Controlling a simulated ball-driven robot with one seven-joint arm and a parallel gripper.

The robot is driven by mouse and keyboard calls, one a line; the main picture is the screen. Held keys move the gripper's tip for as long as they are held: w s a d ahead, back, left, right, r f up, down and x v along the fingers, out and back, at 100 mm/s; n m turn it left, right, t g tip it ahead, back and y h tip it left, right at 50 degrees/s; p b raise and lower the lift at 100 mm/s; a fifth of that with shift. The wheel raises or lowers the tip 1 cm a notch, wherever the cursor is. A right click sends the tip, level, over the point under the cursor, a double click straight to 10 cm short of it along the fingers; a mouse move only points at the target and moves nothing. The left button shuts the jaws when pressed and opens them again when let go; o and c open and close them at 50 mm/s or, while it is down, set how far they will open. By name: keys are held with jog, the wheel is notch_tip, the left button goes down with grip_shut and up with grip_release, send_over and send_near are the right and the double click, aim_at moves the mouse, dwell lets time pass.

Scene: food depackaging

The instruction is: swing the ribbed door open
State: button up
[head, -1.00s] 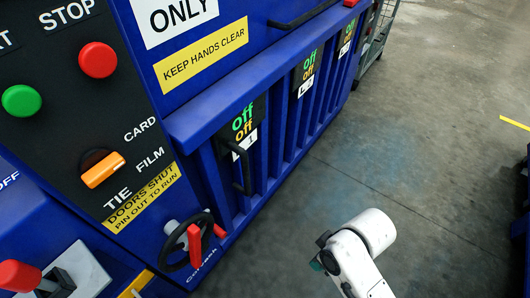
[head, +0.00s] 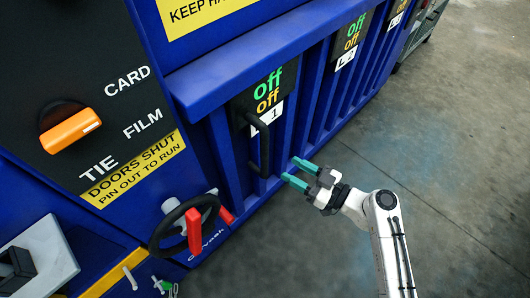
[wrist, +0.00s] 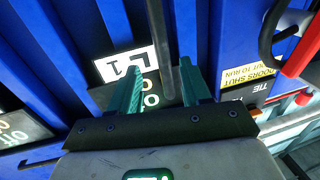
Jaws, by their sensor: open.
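The ribbed blue door (head: 222,140) is on the machine's front, upright and apparently flush with the ribs beside it. It bears a label plate marked "off off" and "L 1" (head: 262,95) and a black bar handle (head: 262,150). My gripper (head: 289,170) is open and empty, its teal fingers pointing at the door just right of the handle's lower part, seemingly a short gap away. In the wrist view the handle (wrist: 157,35) runs between the two open fingers (wrist: 161,66); I cannot tell whether they straddle it in depth.
A black handwheel with a red grip (head: 195,230) sits low left of the door. A control panel with an orange knob (head: 70,130) is at the left. More ribbed panels (head: 345,95) continue to the right. The concrete floor (head: 450,150) in front is clear.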

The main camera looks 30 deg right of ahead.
aim_at(265, 155)
jog(key=p+x, duration=0.1)
jog(key=x, duration=0.9)
grip_shut()
jog(key=shift+s, duration=0.1)
dwell(0.3)
